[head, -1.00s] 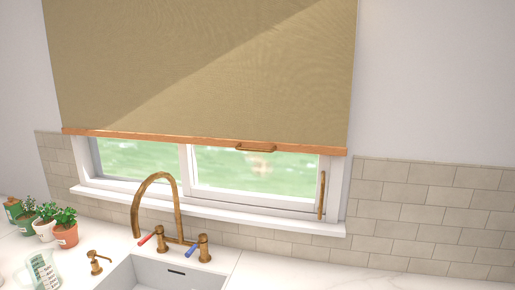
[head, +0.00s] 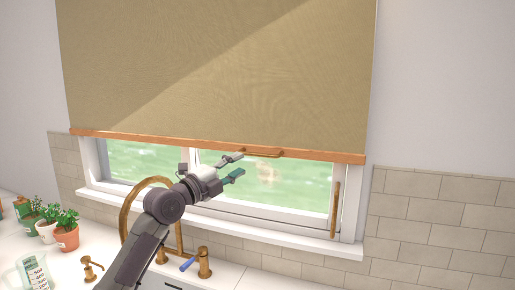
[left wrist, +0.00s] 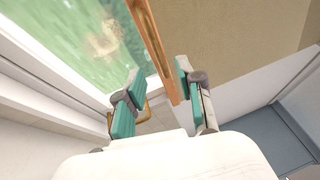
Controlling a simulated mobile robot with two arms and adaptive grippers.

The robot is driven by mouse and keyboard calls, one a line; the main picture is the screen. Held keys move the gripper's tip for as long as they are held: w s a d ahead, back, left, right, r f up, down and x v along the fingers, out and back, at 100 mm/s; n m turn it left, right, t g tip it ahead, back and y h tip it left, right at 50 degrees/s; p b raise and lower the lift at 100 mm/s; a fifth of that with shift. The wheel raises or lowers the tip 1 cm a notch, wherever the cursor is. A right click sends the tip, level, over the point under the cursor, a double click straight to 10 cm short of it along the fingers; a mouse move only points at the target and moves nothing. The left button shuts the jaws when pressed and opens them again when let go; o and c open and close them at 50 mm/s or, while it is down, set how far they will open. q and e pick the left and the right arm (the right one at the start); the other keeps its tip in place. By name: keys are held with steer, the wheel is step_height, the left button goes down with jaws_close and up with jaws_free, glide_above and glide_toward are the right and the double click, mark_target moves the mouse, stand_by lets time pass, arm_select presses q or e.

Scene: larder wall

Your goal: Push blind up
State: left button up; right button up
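The tan blind (head: 215,70) hangs over the upper part of the window. Its wooden bottom bar (head: 130,137) carries a small bronze handle (head: 262,152). My left gripper (head: 236,166) is open, with its upper finger close to the handle's left end. In the left wrist view the bottom bar (left wrist: 155,45) shows between the two open fingers of the gripper (left wrist: 155,95), close to the right finger; I cannot tell whether they touch. My right gripper is not in view.
The window (head: 280,172) shows below the blind, with an upright bronze window handle (head: 335,210) at right. My left arm partly hides the bronze tap (head: 130,205). Potted plants (head: 66,235) and a measuring jug (head: 35,272) stand at left. The wall at right is clear.

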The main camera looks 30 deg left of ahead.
mark_target(258, 155)
arm_select(q)
steer(key=p+x, duration=0.3)
steer(key=x, duration=0.4)
steer(key=shift+w+d+r, duration=0.1)
steer(key=shift+w, duration=0.3)
steer(key=shift+w+p, duration=0.3)
steer(key=shift+w, duration=0.1)
steer(key=shift+d, duration=0.1)
jaws_close()
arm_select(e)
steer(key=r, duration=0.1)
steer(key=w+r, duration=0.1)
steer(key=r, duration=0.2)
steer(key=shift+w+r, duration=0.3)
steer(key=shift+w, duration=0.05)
